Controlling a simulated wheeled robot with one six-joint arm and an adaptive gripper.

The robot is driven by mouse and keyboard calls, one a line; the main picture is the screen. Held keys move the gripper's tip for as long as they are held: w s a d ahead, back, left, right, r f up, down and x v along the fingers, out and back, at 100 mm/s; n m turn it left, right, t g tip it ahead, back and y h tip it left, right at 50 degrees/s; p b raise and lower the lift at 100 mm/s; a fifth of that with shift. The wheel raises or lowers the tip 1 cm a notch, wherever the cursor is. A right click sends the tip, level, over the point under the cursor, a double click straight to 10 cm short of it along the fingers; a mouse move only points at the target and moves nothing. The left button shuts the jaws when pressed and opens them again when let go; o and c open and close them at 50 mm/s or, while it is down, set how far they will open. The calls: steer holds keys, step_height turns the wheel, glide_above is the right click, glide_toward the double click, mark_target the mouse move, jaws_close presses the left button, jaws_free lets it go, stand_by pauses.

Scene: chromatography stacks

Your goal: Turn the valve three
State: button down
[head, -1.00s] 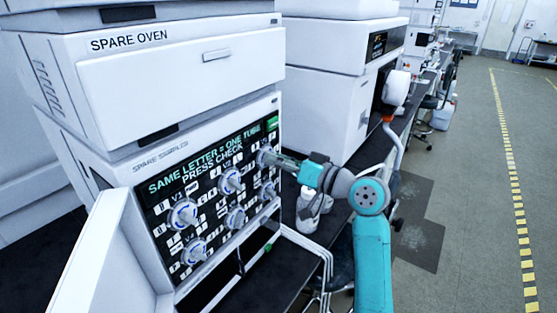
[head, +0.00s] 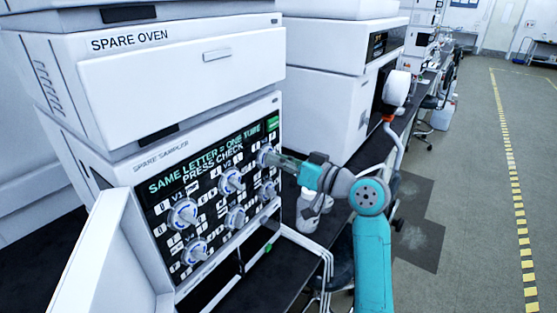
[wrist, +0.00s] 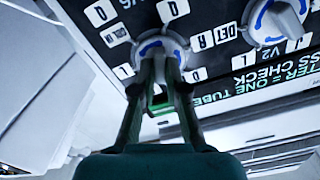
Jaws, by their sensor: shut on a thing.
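The sampler's black panel (head: 160,203) carries several white round valve knobs in two rows. The valve at the right end of the top row (head: 264,153) has my gripper (head: 272,158) at it. In the wrist view, my gripper (wrist: 160,68) is shut on this valve's knob (wrist: 158,44), which has blue marks on its dial and letter tags around it. Its number label is hidden or unreadable. The neighbouring V2 knob (wrist: 278,16) is free, at the right of the wrist view. It also shows in the head view (head: 231,180).
A green button (head: 273,123) is at the panel's top right corner, close above my gripper. An open white door (head: 98,250) stands at the left. White bottles (head: 311,203) and tubes are on the dark bench below my arm. The aisle floor at right is clear.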

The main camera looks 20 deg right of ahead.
steer(key=shift+s+a+n, duration=0.1)
steer(key=shift+n, duration=4.9)
steer(key=c, duration=1.2)
jaws_free()
steer(key=v, duration=1.2)
